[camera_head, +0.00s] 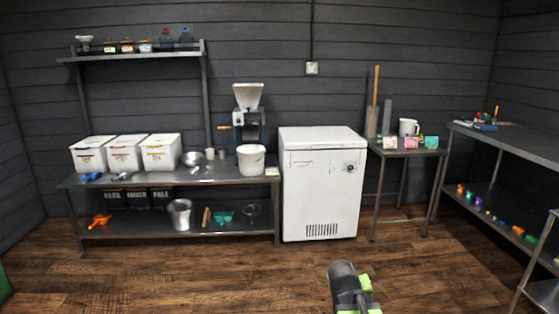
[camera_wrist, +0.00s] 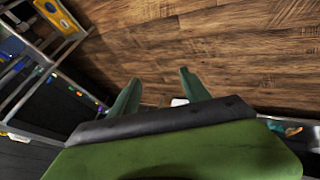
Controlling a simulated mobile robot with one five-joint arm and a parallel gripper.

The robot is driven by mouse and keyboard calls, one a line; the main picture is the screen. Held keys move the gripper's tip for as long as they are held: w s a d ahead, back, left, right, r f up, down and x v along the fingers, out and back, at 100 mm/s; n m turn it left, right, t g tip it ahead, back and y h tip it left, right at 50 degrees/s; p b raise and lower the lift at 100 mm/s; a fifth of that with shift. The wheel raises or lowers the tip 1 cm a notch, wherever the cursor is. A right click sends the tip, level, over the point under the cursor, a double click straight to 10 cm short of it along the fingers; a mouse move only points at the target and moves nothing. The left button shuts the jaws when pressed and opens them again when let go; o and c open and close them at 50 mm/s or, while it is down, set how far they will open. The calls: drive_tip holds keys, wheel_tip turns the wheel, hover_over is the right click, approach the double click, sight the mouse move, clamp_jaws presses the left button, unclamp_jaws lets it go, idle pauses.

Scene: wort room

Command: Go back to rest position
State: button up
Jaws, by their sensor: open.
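My gripper (camera_wrist: 159,77) shows in the wrist view with its two green fingers apart. A small white shape (camera_wrist: 179,102) shows low between the fingers, too partly hidden to name. In the head view my arm stands at the bottom, right of the middle, over bare floor (camera_head: 230,285). It is dark grey with bright green parts and touches no furniture there. The fingertips cannot be made out in that view.
A white chest freezer (camera_head: 322,190) stands by the back wall. A steel table (camera_head: 225,175) with white bins (camera_head: 125,155) and a grain mill (camera_head: 248,115) is left of it. A small table (camera_head: 405,150) and a long bench (camera_head: 515,140) stand right. The middle floor is clear.

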drive_tip(key=s+a+f+g+y+p, duration=0.1)
drive_tip(key=s+a+f+g+y, duration=0.3)
drive_tip(key=s+a, duration=0.7)
wheel_tip(320, 180, up, 30)
drive_tip(key=g+y+p, duration=0.1)
drive_tip(key=p, duration=2.8)
drive_tip(key=shift+d+r+p, duration=0.15)
drive_tip(key=shift+r+p, duration=0.1)
drive_tip(key=shift+p, duration=0.15)
drive_tip(key=shift+w+f, duration=0.1)
